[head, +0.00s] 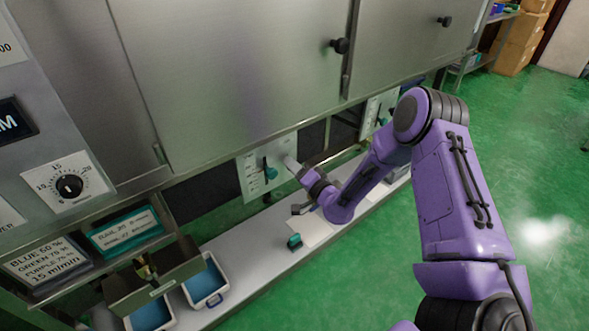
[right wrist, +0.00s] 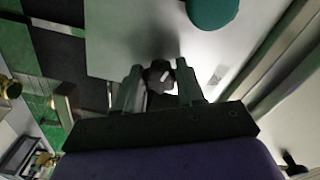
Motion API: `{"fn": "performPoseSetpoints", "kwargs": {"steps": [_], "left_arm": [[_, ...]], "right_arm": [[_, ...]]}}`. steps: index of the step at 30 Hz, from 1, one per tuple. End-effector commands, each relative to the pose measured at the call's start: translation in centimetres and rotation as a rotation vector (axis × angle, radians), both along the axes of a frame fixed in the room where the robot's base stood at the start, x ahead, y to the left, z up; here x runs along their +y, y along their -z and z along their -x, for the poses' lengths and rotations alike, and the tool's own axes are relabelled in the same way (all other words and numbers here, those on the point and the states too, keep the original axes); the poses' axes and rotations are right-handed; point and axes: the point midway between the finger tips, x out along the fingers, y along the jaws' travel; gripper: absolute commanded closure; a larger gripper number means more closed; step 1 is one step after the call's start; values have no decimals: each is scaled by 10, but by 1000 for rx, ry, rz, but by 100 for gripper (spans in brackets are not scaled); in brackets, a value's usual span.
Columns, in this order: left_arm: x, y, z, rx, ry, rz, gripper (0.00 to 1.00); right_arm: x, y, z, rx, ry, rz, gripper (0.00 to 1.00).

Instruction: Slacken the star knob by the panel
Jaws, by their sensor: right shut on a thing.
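A dark star knob (right wrist: 158,77) sits between the two fingers of my right gripper (right wrist: 159,80) in the right wrist view. The gripper is shut on it. In the head view my right gripper (head: 290,163) reaches the right side of a pale panel (head: 252,182) with scale marks, below the steel cabinet. The knob is hidden by the gripper there. A teal handle (head: 270,173) is on the panel just left of the gripper, and its rounded end (right wrist: 212,10) shows at the top of the right wrist view. My left gripper is not in view.
A steel cabinet (head: 230,75) overhangs the panel. Below runs a grey ledge (head: 255,250) with a small teal item (head: 294,241) on it. Blue-filled trays (head: 207,282) stand at the lower left. A second scale panel (head: 372,115) is farther right. Green floor is open at right.

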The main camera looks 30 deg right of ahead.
Motion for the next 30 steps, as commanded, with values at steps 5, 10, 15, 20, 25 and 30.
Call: {"fn": "performPoseSetpoints", "kwargs": {"steps": [5,10,15,20,25,30], "left_arm": [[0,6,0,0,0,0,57],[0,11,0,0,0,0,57],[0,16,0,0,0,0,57],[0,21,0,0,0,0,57],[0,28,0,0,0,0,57],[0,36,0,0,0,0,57]], "right_arm": [[0,3,1,-11,-2,166,92],[0,3,1,-23,-1,326,92],[0,4,1,-35,-4,489,92],[-1,4,0,-47,-3,639,92],[-1,5,1,-60,-3,800,92],[-1,6,1,-72,-4,962,92]]}}
